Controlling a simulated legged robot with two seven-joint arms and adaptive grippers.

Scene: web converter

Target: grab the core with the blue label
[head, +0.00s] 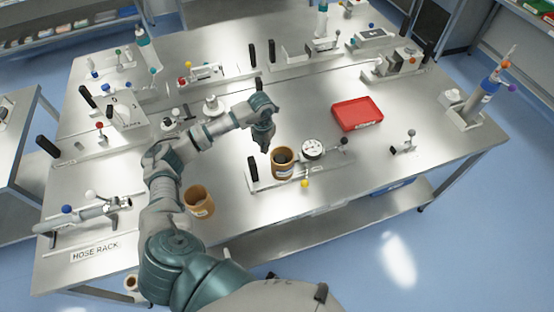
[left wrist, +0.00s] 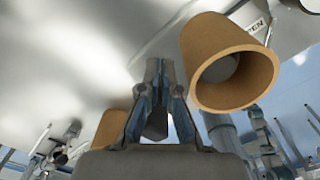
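A tan core (head: 283,166) stands on the metal fixture right of my left gripper, with a small pale label with bluish marks on its front. A second tan core (head: 199,203) stands on the bench to the left, with a pale label low on its side. The label colours are too small to be sure of. My left gripper (head: 265,144) points down above the bench, just left of the fixture core and apart from it. Its fingertips (left wrist: 159,64) look closed together with nothing held. The left wrist view shows a large core (left wrist: 218,40) beside the fingers and another (left wrist: 110,127) partly behind them.
A dial gauge (head: 313,149) and a black post (head: 252,170) stand close around the fixture core. A red tray (head: 357,113) lies to the right. Several fixtures with coloured knobs line the back. The hose rack (head: 95,249) is at front left.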

